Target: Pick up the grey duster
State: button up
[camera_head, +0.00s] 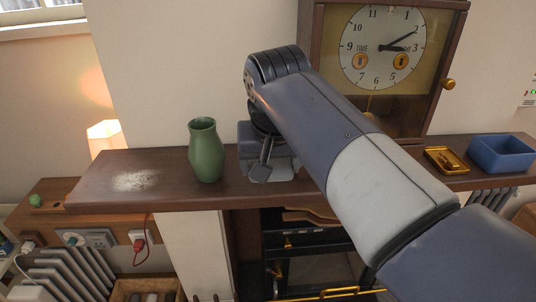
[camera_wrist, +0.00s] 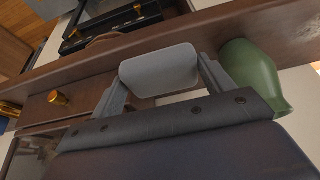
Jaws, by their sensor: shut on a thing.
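The grey duster (camera_wrist: 158,72) is a rounded pale grey block in the wrist view. It sits between the two fingers of my gripper (camera_wrist: 163,84), which is shut on it. In the head view my gripper (camera_head: 268,165) points down at the dark wooden shelf (camera_head: 225,192), just right of the green vase. There the duster is hard to tell apart from the grey gripper parts. I cannot tell whether it touches the shelf or is slightly above it.
The green vase (camera_head: 206,152) stands close to the left of my gripper; it also shows in the wrist view (camera_wrist: 252,80). A pale dusty patch (camera_head: 136,180) lies on the shelf's left end. A wall clock (camera_head: 384,50), gold tray (camera_head: 447,160) and blue box (camera_head: 500,155) are at right.

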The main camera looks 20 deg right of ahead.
jog(key=s+a+b, duration=0.2)
jog(key=s, duration=1)
jog(key=shift+a, duration=0.15)
jog(key=o, duration=0.3)
jog(key=shift+w, duration=0.1)
jog(key=shift+c, duration=1.1)
